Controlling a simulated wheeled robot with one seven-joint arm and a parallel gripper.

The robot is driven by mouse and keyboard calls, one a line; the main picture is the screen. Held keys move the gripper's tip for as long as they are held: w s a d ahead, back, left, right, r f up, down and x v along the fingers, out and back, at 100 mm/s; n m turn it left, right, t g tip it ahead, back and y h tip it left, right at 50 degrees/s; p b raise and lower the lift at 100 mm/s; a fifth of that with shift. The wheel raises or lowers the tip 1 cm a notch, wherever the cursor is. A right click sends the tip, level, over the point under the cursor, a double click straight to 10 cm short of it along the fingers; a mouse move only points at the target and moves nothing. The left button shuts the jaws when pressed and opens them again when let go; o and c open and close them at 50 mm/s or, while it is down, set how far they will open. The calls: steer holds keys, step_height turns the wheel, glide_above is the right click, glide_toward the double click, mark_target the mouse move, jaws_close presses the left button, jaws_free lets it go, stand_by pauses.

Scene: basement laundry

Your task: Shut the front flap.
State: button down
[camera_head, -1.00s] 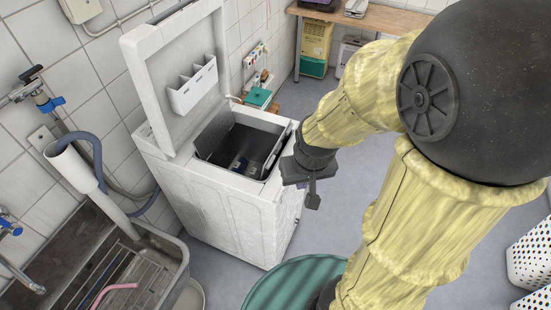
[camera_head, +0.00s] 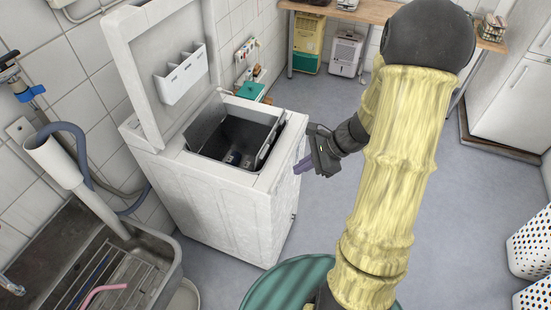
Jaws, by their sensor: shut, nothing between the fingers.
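The white top-loading washing machine (camera_head: 225,205) has its lid (camera_head: 165,60) standing open. Its dark drum opening (camera_head: 235,140) is uncovered. The front flap (camera_head: 271,141), a dark panel with a light edge, stands tilted up on the right side of the opening. The back flap (camera_head: 205,122) stands up on the left, by the lid. My gripper (camera_head: 301,165) is shut and empty. In the picture it is just right of the machine's top front edge, apart from the front flap. Whether it touches the machine cannot be told.
A sink (camera_head: 120,270) with a grey hose is at lower left. A green round tub (camera_head: 285,285) stands before the machine. White baskets (camera_head: 530,245) are at right. A wooden shelf (camera_head: 340,14) is at the back. The floor between is clear.

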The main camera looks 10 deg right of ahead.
steer(key=w+d+f+m+t+y+b, duration=0.1)
steer(key=w+d+f+m+t, duration=0.1)
steer(key=w+d+m+t, duration=0.2)
steer(key=shift+w+d+f+m, duration=0.2)
steer(key=shift+w+d+m, duration=0.5)
steer(key=shift+m, duration=0.4)
steer(key=x, duration=0.4)
steer(key=a+r+p+x, duration=0.1)
steer(key=x, duration=0.3)
steer(key=r+x, duration=0.1)
steer(key=x, duration=0.3)
steer(key=shift+w+a+p, duration=0.3)
steer(key=shift+w+p, duration=0.05)
steer(key=shift+w, duration=0.1)
steer(key=shift+w+a, duration=0.2)
steer(key=shift+w+r+p, duration=0.1)
steer(key=shift+r+p, duration=0.1)
steer(key=shift+p, duration=0.15)
